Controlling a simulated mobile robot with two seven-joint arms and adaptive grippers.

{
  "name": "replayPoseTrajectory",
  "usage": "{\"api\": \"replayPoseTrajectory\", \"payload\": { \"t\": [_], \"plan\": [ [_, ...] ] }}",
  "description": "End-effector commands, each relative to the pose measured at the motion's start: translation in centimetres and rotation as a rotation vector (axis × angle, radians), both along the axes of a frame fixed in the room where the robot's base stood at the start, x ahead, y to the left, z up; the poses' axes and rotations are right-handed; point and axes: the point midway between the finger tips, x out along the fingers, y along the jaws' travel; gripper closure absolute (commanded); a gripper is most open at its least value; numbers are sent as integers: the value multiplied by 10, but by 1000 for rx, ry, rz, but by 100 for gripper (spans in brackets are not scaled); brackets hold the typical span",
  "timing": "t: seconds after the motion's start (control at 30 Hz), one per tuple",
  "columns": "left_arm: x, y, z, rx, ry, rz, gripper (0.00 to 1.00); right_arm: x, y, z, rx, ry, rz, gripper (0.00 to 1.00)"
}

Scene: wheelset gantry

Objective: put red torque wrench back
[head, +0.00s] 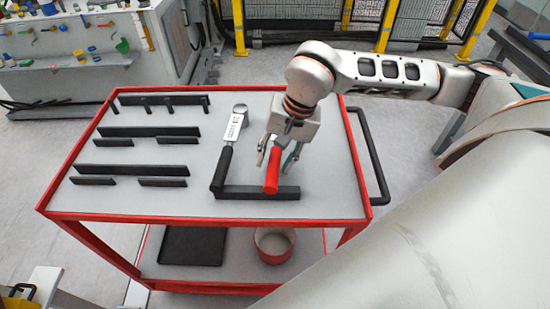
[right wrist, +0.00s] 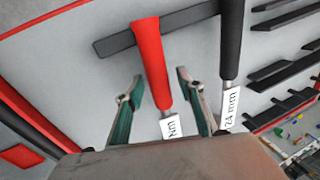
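The red torque wrench (head: 272,171) is at the right part of the cart's grey top, its red handle end over a black holder bar (head: 235,191). Its handle (right wrist: 151,60) and part of a white label show in the right wrist view; its head is hidden under my right gripper. My right gripper (head: 277,161) points down over it, with one finger on each side of the handle. In the right wrist view the fingers (right wrist: 160,82) are apart, with gaps to the handle. My left gripper is not in view.
A black-handled wrench (head: 224,158) marked 24 mm lies just left of the red one. Several black rails (head: 130,170) stand on the left of the top. The cart has a red rim (head: 200,220) and a black handle (head: 370,160) at right. A tray and a round container sit below.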

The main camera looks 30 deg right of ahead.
Motion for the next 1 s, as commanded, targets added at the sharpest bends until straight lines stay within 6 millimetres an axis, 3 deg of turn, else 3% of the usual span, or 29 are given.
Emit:
{"api": "replayPoseTrajectory", "payload": {
  "t": [0.27,0.7,1.0],
  "plan": [
    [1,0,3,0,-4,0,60,-2,-2,7,-1,2,-1,62],
    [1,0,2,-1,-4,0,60,-14,-18,87,-1,-4,-2,62],
    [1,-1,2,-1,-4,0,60,-20,-24,115,-1,-1,1,62]
  ]
}}
